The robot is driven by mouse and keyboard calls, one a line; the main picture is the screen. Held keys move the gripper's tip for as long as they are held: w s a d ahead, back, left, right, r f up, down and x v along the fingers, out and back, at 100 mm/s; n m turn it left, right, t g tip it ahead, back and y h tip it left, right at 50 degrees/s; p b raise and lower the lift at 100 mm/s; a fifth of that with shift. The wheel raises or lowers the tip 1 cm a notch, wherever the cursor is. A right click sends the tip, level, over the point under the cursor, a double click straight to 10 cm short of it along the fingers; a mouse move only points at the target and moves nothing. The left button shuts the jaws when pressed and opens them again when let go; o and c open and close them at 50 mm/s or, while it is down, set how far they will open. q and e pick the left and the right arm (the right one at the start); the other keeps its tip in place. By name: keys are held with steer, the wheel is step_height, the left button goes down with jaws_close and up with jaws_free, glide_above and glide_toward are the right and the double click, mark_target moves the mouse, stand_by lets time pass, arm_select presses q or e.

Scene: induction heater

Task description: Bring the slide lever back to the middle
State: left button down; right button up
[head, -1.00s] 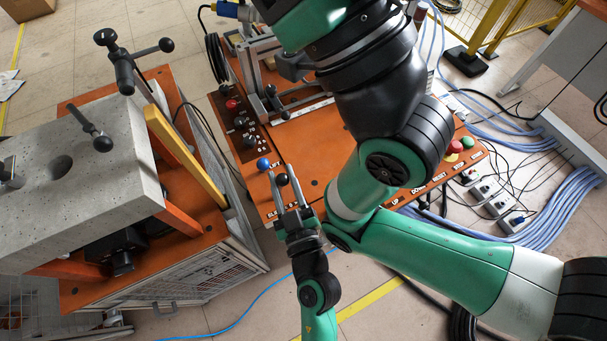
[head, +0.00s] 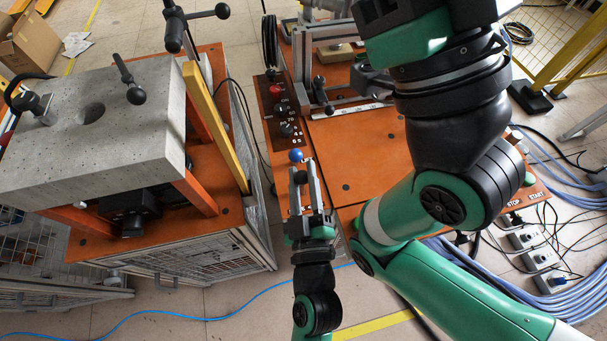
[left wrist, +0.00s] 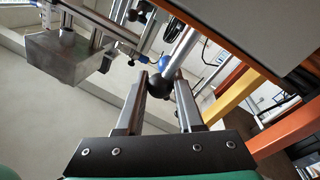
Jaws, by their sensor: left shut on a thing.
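The slide lever shows in the left wrist view as a black ball knob (left wrist: 158,88) on a metal rod. It sits between the two fingertips of my left gripper (left wrist: 158,82), which is shut on it. In the head view the left gripper (head: 304,172) comes up from below to the front left part of the orange machine top (head: 362,150). A blue ball knob (head: 295,155) stands just beyond the fingertips and also shows in the left wrist view (left wrist: 210,51). My right gripper is not in view.
A control panel with a red button (head: 275,88) lies beyond the blue knob. Cables and power sockets (head: 540,258) lie at right.

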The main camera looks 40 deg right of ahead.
arm_select(q)
steer(key=c, duration=0.5)
jaws_free()
steer(key=shift+c, duration=0.2)
steer(key=shift+s, duration=0.1)
steer(key=v, duration=1.1)
steer(key=shift+s+a, duration=0.2)
steer(key=shift+w, duration=0.1)
